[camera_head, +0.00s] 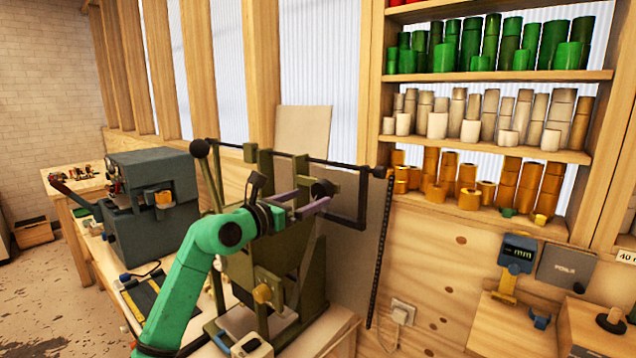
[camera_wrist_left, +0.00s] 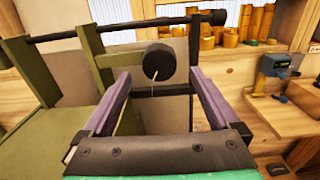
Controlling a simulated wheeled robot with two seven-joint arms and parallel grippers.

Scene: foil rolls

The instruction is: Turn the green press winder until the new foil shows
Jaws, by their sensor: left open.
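The olive-green press (camera_head: 262,200) stands on the bench in the middle of the head view, with a black bar across its top. A round black knob (camera_wrist_left: 159,62) with a thin pale line below its face sits on the press; I take it for the winder. My left gripper (camera_head: 316,192) is at the press's upper right. In the left wrist view my left gripper (camera_wrist_left: 158,82) is open, its two purple fingers apart, with the knob ahead between their tips. Contact cannot be told. I cannot make out foil on the press. My right gripper is not in view.
A wooden shelf (camera_head: 500,76) holds green, pale and gold rolls. A grey-blue machine (camera_head: 150,190) stands left of the press. A dark chain (camera_head: 380,250) hangs at the press's right. A small gauge (camera_head: 518,252) is on the right wall. A socket (camera_head: 402,311) is below.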

